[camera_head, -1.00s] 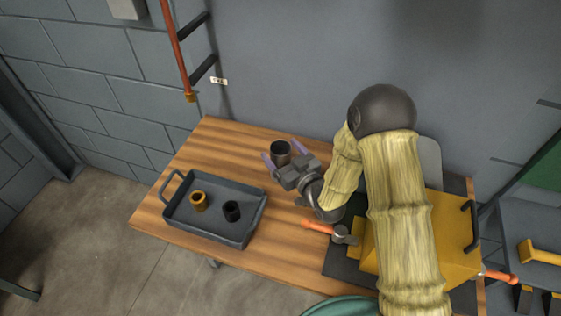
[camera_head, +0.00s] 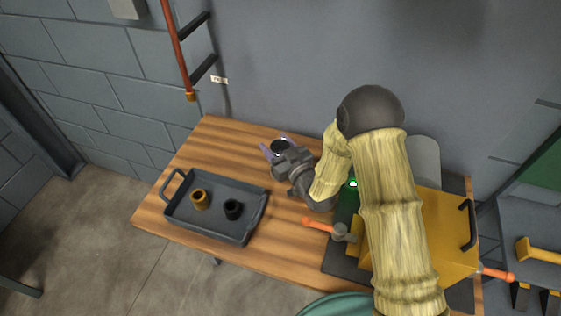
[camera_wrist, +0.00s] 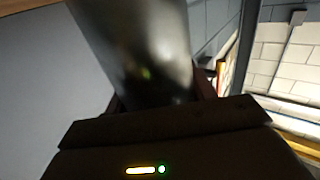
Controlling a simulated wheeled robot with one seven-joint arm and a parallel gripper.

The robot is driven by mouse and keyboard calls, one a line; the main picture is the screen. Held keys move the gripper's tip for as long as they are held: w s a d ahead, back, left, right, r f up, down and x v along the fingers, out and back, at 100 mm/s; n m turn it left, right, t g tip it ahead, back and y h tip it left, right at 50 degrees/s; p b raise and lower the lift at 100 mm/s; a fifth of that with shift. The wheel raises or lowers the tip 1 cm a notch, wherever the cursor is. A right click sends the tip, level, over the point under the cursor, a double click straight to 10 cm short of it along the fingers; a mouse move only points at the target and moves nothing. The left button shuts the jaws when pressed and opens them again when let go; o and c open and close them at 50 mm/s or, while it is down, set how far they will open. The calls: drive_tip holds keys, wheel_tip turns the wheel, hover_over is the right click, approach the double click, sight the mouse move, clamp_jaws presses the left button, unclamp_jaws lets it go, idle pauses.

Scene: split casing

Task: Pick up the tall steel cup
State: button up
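The tall steel cup (camera_head: 281,144) is a dark grey metal cylinder near the back edge of the wooden table. My gripper (camera_head: 278,149) is around it, with a purple-grey finger on each side. In the wrist view the cup (camera_wrist: 145,50) fills the space between the fingers, which lie close against its sides with no clear gap. The gripper looks shut on the cup. The gripper body hides the cup's lower part in the head view, so I cannot tell whether its base touches the table.
A grey tray (camera_head: 183,215) at the left holds a brass cup (camera_head: 200,199) and a small black cup (camera_head: 233,209). An orange-handled hammer (camera_head: 318,225) lies right of it. A yellow case (camera_head: 445,235) stands at the right. The wall is close behind the table.

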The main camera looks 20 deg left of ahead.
drive_tip(key=c, duration=0.5)
drive_tip(key=shift+o, duration=0.2)
drive_tip(key=shift+r, duration=0.15)
wheel_tip(320, 180, up, 10)
drive_tip(key=shift+b, duration=0.45)
